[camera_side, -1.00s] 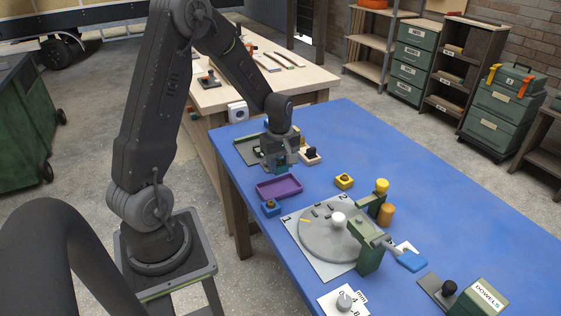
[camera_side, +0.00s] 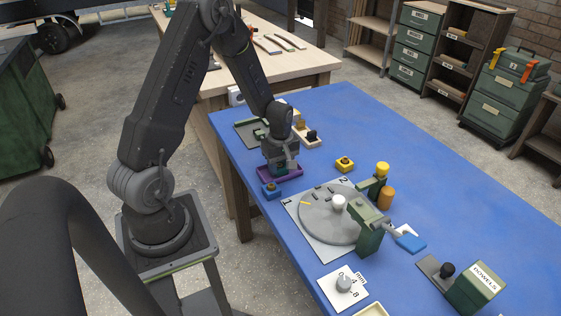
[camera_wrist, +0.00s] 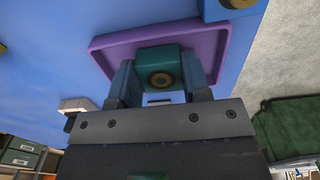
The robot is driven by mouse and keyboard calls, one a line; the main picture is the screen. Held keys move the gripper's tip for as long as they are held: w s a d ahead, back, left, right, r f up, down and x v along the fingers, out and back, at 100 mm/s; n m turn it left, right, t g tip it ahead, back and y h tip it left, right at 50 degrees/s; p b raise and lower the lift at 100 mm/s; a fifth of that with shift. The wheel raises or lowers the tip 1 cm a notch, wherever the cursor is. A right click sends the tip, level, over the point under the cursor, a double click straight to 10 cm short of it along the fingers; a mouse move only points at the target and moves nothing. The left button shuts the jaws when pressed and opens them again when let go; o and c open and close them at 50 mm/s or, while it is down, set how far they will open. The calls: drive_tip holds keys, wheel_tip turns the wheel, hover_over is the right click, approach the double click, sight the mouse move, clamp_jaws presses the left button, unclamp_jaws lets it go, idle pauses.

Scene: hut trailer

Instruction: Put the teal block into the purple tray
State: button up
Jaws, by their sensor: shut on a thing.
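The teal block (camera_wrist: 160,58) is between the two fingers of my gripper (camera_wrist: 160,85) in the wrist view, and the gripper is shut on it. A round brown mark shows on its near face. The purple tray (camera_wrist: 222,50) lies behind the block in that view, with its rim around it. In the side view, my gripper (camera_side: 281,169) is over the purple tray (camera_side: 293,174), which it partly covers. The block is mostly hidden by the gripper there. I cannot tell whether the block touches the tray floor.
A blue block with a dark knob (camera_side: 271,190) sits just in front of the tray. A yellow block (camera_side: 345,164) is to the right. A grey round dial (camera_side: 328,228) with a green clamp (camera_side: 369,240) stands nearer.

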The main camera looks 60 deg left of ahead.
sight(280, 166)
idle(0.4)
drive_tip(key=o, duration=1.1)
drive_tip(key=shift+c, duration=0.2)
wheel_tip(280, 166, up, 14)
drive_tip(key=shift+f, duration=0.1)
drive_tip(key=s+d+r+m+t, duration=0.3)
drive_tip(key=s+d+r+m, duration=0.2)
drive_tip(key=d+r+m, duration=0.45)
drive_tip(key=s+d+r+m+t, duration=0.2)
drive_tip(key=s+d+r+m, duration=0.2)
drive_tip(key=s+d+m, duration=0.4)
drive_tip(key=shift+s+d+r+t, duration=0.3)
drive_tip(key=shift+s+d+r, duration=0.1)
drive_tip(key=shift+s+d, duration=0.45)
